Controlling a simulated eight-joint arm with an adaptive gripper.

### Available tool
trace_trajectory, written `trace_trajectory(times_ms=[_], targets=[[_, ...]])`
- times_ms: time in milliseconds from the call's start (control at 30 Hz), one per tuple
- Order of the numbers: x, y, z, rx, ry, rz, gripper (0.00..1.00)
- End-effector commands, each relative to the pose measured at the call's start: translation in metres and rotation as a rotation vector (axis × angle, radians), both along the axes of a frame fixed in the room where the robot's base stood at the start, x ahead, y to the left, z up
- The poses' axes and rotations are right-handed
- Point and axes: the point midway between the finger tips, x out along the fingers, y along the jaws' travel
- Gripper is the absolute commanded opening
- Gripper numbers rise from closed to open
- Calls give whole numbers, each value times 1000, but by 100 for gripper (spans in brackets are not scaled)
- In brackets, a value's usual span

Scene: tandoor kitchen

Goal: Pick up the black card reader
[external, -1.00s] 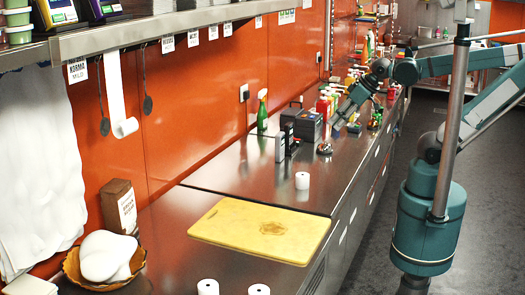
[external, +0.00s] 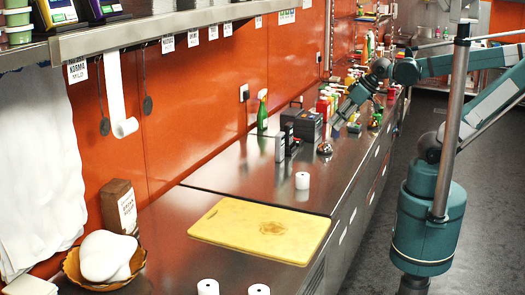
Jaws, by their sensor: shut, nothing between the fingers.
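A small dark upright device (external: 291,139), which looks like the black card reader, stands on the steel counter beside a larger black box (external: 309,125). It is small in the view, so its details cannot be made out. My gripper (external: 337,128) is to the right of the black box, low over the counter. It is shut and empty, apart from the dark device. Whether the fingertips touch anything is too small to tell.
A silver bell (external: 324,148) sits just below my gripper in the picture. A green spray bottle (external: 262,113) stands left of the black box, with red bottles (external: 323,104) behind.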

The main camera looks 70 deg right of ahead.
Motion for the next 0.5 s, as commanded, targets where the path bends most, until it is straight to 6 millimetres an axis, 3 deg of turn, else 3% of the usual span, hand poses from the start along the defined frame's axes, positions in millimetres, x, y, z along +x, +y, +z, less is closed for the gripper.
trace_trajectory(times_ms=[100, 367, 500], targets=[[0, 0, 0, 0, 0, 0, 1], [0, 0, 0, 0, 0, 0, 35], [0, 0, 0, 0, 0, 0, 35]])
